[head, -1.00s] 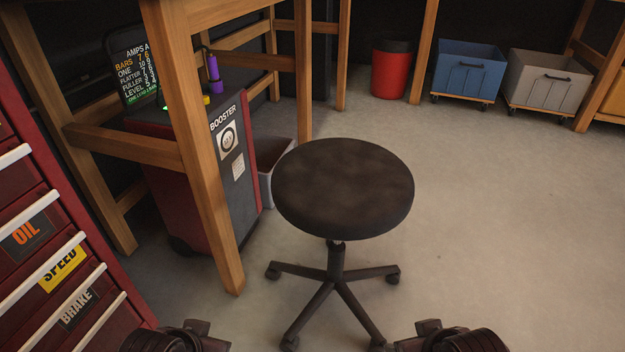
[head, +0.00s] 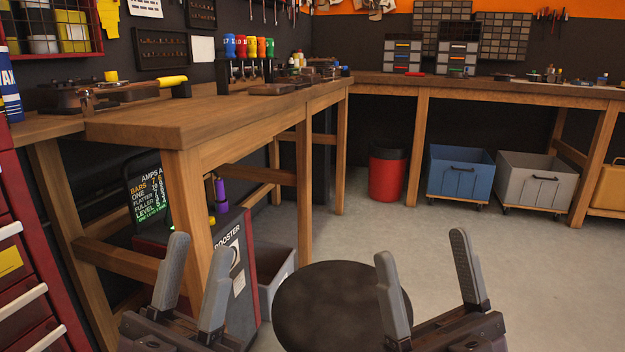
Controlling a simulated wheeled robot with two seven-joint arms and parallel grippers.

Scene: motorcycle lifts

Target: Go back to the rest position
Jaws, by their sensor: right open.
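My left gripper (head: 192,280) is at the bottom left of the head view, fingers pointing up and apart with nothing between them. It appears in front of the booster machine and the near bench leg. My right gripper (head: 425,288) is at the bottom right, its fingers wide apart and empty, with bare floor behind them. The round black stool (head: 330,305) shows between the two grippers, its lower part cut off by the frame.
A wooden workbench (head: 150,125) runs along the left and back walls, with tools on it. The red tool cabinet (head: 25,265) stands at the left edge. A red bin (head: 388,178), blue crate (head: 460,176) and grey crate (head: 540,185) stand under the back bench. Open floor lies right.

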